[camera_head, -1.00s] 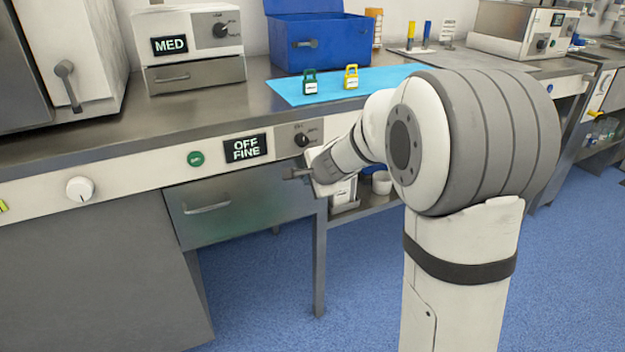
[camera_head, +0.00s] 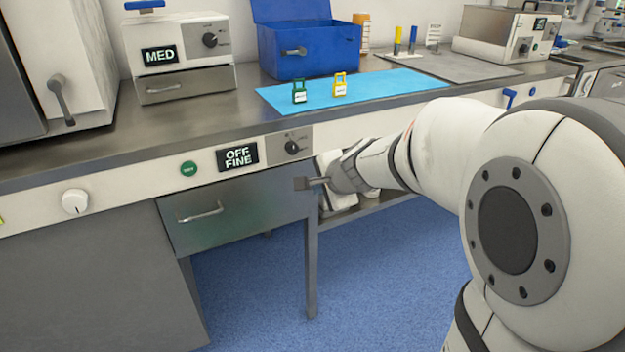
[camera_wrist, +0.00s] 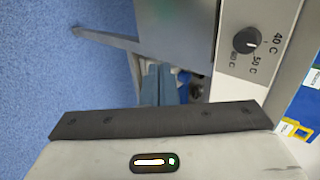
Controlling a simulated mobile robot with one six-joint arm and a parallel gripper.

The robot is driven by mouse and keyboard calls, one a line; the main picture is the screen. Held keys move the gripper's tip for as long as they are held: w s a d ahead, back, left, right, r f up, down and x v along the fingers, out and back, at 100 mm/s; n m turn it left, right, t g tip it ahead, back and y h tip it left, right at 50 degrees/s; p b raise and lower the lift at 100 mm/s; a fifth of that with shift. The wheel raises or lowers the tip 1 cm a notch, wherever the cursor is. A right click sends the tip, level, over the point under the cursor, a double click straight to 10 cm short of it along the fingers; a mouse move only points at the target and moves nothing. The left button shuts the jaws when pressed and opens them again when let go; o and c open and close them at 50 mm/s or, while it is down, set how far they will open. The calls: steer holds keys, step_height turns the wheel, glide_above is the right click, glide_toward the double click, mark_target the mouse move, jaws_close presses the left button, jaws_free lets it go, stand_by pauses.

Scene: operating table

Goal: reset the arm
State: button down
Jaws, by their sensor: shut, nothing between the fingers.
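I cannot tell whether the fingertips touch the drawer front.
The drawer (camera_head: 235,212) sits below a panel with a dial (camera_head: 292,146) and an OFF FINE display (camera_head: 237,157). A green padlock (camera_head: 299,92) and a yellow padlock (camera_head: 340,88) stand on a blue mat (camera_head: 385,84), before a blue box (camera_head: 310,50). Blue floor (camera_head: 380,280) is open below.

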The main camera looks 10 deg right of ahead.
steer(key=s+d+r+n+g+h+p, duration=0.2)
steer(key=s+r+n+g+p, duration=0.4)
steer(key=s+r+n+p, duration=0.8)
steer(key=shift+s+r+n+h+p, duration=0.35)
steer(key=shift+s+r+p, duration=4.7)
steer(key=shift+p, duration=1.8)
